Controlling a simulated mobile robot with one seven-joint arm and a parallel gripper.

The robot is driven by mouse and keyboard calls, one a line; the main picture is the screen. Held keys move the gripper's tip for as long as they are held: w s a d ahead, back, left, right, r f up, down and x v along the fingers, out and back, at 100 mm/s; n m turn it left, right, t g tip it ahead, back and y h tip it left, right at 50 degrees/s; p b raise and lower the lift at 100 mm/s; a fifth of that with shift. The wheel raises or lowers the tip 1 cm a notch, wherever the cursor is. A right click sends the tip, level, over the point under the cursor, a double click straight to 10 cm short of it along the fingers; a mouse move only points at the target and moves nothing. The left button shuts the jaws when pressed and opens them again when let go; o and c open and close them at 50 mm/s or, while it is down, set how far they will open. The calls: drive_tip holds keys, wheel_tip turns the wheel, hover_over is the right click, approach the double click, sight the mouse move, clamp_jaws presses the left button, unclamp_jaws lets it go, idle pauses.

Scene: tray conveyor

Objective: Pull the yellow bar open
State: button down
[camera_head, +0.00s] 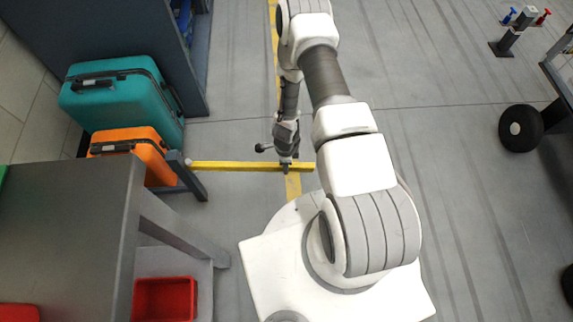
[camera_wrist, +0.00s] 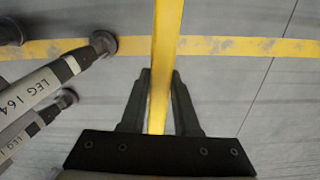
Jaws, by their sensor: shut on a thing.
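The yellow bar (camera_head: 235,166) reaches out to the right from a grey-blue post beside the grey table. My gripper (camera_head: 287,163) is at the bar near its right end. In the wrist view the bar (camera_wrist: 166,55) runs from the top edge down between the two dark fingers of my gripper (camera_wrist: 158,95), which are shut on it. The part of the bar below the fingers is hidden by the gripper body.
The grey table (camera_head: 70,225) stands at left, with a red bin (camera_head: 165,299) low beside it. A teal suitcase (camera_head: 120,97) and an orange suitcase (camera_head: 135,148) stand behind. A yellow floor line (camera_wrist: 240,46) crosses below the bar.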

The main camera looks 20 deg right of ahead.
idle(0.5)
drive_tip(key=c, duration=0.6)
unclamp_jaws()
drive_tip(key=shift+c, duration=0.2)
drive_tip(key=shift+r, duration=0.1)
wheel_tip(320, 180, up, 17)
drive_tip(key=p, duration=0.5)
drive_tip(key=shift+r+p, duration=0.15)
drive_tip(key=shift+p, duration=0.15)
drive_tip(key=shift+s, duration=0.2)
